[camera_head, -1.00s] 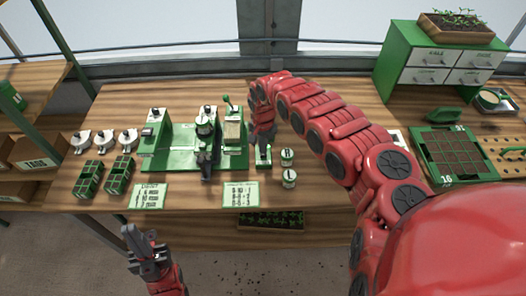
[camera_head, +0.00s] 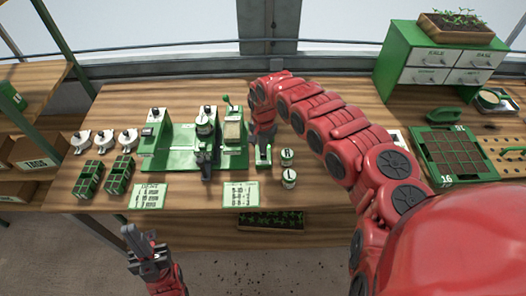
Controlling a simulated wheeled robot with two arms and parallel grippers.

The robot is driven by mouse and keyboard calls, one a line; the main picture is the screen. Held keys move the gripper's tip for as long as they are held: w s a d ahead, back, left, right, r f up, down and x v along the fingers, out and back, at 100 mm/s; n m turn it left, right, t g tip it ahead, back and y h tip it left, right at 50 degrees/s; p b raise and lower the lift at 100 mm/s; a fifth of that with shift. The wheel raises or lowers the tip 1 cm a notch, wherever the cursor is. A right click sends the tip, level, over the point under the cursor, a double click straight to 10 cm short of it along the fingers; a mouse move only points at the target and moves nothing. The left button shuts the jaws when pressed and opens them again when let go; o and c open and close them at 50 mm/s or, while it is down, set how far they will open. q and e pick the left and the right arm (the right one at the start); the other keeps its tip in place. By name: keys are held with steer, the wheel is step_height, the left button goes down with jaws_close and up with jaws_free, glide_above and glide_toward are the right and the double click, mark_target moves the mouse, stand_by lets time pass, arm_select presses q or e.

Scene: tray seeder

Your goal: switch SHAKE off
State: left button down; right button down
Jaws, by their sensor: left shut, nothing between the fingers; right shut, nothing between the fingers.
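The green tray seeder (camera_head: 165,160) stands on the wooden table, with a hopper and a round drum on it. A small green switch box (camera_head: 264,164) with a short upright lever is at its right end. I cannot read a SHAKE label or tell which way the lever is set. My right gripper (camera_head: 263,143) is shut and empty, pointing down just above and behind this box. I cannot tell if it touches the lever, and it hides part of the box. My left gripper (camera_head: 140,243) is shut and empty, in front of the table's front edge.
Two small tins (camera_head: 288,175) stand just right of the switch box. Two printed cards (camera_head: 241,194) lie at the front. Three white dispensers (camera_head: 105,141) and green cell trays (camera_head: 118,176) are on the left. A seed tray (camera_head: 455,180) is at right.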

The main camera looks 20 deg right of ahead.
steer(key=shift+f+b, duration=0.65)
steer(key=shift+f, duration=0.35)
stand_by(0.3)
steer(key=shift+r, duration=0.1)
steer(key=shift+r+p, duration=0.7)
step_height(320, 180, up, 3)
steer(key=shift+r+p, duration=0.1)
steer(key=shift+p, duration=1.15)
steer(key=shift+r+p, duration=0.95)
steer(key=shift+r, duration=0.25)
steer(key=shift+f, duration=0.1)
